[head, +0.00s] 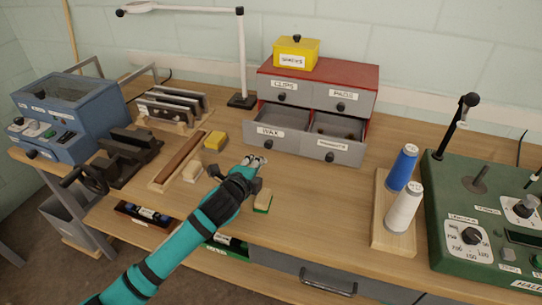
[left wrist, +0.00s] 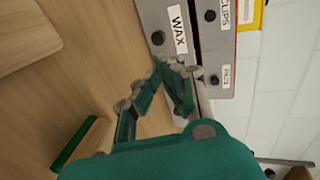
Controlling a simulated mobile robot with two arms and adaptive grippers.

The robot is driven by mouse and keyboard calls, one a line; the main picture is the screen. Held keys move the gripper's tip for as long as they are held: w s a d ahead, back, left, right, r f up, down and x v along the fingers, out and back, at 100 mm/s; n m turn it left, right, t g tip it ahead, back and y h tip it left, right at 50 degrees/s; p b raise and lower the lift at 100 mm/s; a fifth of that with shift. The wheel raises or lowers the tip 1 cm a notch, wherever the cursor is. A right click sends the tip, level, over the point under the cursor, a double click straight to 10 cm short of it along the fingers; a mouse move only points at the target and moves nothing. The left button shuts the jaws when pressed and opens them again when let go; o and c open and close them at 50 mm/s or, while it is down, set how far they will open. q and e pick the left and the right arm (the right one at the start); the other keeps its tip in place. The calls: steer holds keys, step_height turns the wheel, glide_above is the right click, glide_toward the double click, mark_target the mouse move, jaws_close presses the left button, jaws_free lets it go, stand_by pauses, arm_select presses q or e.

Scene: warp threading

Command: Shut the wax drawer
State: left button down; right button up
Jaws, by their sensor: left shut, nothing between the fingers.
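The drawer unit (head: 318,74) is red with grey drawers and stands at the back of the bench. Its wax drawer (head: 262,135), at the lower left with a WAX label, is pulled out, and its open top shows. The wax drawer front (left wrist: 173,12) with its dark knob also shows in the left wrist view. My left gripper (head: 257,161) is shut and empty, just in front of the wax drawer near its knob. Its fingertips (left wrist: 170,62) are close to the drawer front; I cannot tell whether they touch. My right gripper is not in view.
The lower right drawer (head: 330,149) is also out, with dark items inside. A yellow tin (head: 296,52) stands on top. A wood block with green underside (head: 263,201) lies beside my left gripper.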

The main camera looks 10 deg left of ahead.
arm_select(q)
steer(key=shift+w+f+b, duration=0.2)
steer(key=shift+f+b, duration=0.1)
steer(key=shift+f, duration=0.2)
steer(key=shift+w+f, duration=0.1)
steer(key=shift+w, duration=0.45)
glide_toward(275, 145)
steer(key=x, duration=0.4)
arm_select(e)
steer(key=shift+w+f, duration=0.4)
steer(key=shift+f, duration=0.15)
